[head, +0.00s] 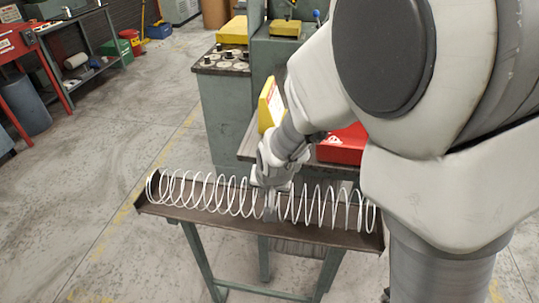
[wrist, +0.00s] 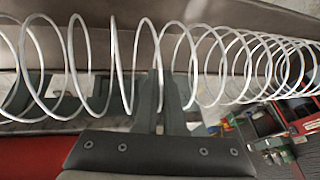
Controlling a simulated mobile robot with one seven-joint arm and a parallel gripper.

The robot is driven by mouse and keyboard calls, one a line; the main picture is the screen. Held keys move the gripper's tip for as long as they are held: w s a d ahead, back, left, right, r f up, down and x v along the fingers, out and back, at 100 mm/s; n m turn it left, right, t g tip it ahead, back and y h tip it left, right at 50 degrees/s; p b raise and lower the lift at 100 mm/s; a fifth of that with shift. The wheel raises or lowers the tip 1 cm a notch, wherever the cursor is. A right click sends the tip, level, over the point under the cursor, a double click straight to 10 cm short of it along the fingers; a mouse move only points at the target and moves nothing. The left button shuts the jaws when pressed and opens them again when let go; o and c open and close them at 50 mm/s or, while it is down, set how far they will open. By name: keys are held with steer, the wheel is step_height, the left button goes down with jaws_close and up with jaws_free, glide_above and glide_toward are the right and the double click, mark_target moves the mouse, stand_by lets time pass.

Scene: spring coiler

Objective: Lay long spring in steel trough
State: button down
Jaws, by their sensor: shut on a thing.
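The long spring (head: 205,192) is a white, open-coiled wire lying lengthwise along the steel trough (head: 345,238), a dark brown channel. Its coils span nearly the whole trough, from the left end to near the right end. My gripper (head: 271,207) points down and is shut on the spring around its middle. In the wrist view, the spring (wrist: 268,68) crosses the whole picture, and my gripper's fingers (wrist: 165,97) are close together among its coils. Whether the coils rest fully on the trough floor cannot be told.
The trough stands on a green frame (head: 200,260). Behind it is a bench with a red box (head: 343,146) and a yellow sign (head: 270,105). A green machine (head: 228,110) stands further back. The floor at left is open. My arm hides much of the right side.

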steer(key=c, duration=0.9)
jaws_free()
steer(key=shift+p+v, duration=4.35)
steer(key=shift+v, duration=4.45)
steer(key=shift+w, duration=0.1)
steer(key=shift+n+t+h, duration=0.3)
steer(key=shift+n+h, duration=0.1)
steer(key=shift+h, duration=0.4)
steer(key=s+d+r, duration=0.3)
steer(key=d+r, duration=0.1)
steer(key=d, duration=0.1)
steer(key=s+d+r, duration=0.4)
steer(key=d, duration=0.1)
steer(key=s+d+r+p, duration=0.1)
steer(key=s+d+r, duration=0.2)
steer(key=d+r, duration=0.1)
steer(key=shift+s+d+r, duration=0.2)
steer(key=shift+d, duration=0.4)
